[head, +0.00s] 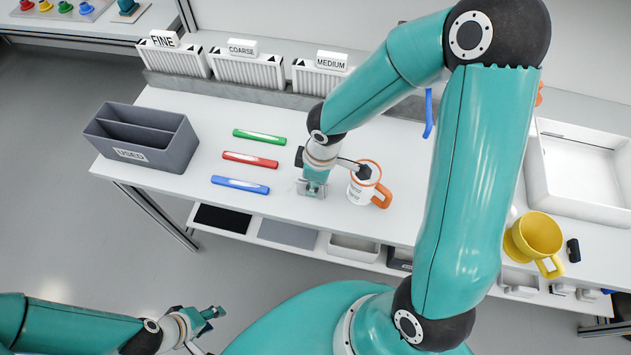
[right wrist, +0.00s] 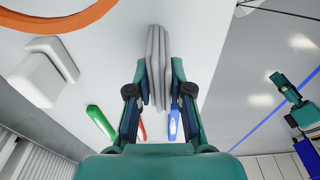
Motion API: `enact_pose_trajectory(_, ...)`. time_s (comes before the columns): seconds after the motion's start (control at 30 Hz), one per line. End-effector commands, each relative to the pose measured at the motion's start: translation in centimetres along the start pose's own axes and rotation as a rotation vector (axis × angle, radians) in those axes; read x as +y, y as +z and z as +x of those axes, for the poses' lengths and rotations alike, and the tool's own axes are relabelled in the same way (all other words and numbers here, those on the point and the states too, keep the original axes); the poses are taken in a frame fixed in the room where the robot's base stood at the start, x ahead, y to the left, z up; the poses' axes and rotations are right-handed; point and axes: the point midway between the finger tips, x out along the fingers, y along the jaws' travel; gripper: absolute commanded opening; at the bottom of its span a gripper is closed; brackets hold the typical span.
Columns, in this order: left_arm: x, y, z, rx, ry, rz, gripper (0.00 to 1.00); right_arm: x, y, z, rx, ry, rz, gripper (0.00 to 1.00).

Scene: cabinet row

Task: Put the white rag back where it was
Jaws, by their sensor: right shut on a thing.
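My right gripper (head: 313,186) is low over the white table, left of the white mug with an orange rim and handle (head: 357,194). In the right wrist view its two fingers (right wrist: 158,88) are shut on the white rag (right wrist: 157,45), which looks pale grey and folded and stands up between them. In the head view most of the rag is hidden by the gripper. I cannot tell whether the rag touches the table. My left gripper (head: 209,317) is empty, off the table's front edge at the lower left; its opening is unclear.
Green (head: 259,136), red (head: 250,160) and blue (head: 240,185) markers lie left of the right gripper. A grey "USED" bin (head: 178,153) stands at the left. Labelled racks (head: 247,70) line the back. A yellow mug (head: 538,236) and white basin (head: 586,207) are at right.

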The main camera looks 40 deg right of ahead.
Motion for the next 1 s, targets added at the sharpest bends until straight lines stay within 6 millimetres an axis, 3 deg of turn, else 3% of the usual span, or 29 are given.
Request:
enact_pose_trajectory(0.27, -0.1, 0.0, 0.2, 0.000, 0.000, 0.000, 0.40, 0.0, 0.0, 0.2, 0.001, 0.001, 0.000, 0.00)
enact_pose_trajectory(0.3, -0.1, 0.0, 0.3, 0.000, 0.000, 0.000, 0.40, 0.0, 0.0, 0.2, 0.001, 0.001, 0.000, 0.21)
enact_pose_trajectory(0.47, -0.1, 0.0, 0.1, 0.000, 0.000, 0.000, 0.40, 0.0, 0.0, 0.1, 0.001, 0.001, 0.000, 0.45)
enact_pose_trajectory(0.83, 0.1, 0.0, -0.2, 0.000, 0.000, 0.000, 0.40, 0.0, -0.1, -0.3, 0.001, 0.001, 0.000, 0.45)
enact_pose_trajectory(1.0, 0.2, 0.0, -0.7, 0.000, 0.000, 0.000, 0.40, 0.1, -0.1, -2.4, 0.003, 0.006, 0.001, 0.45)
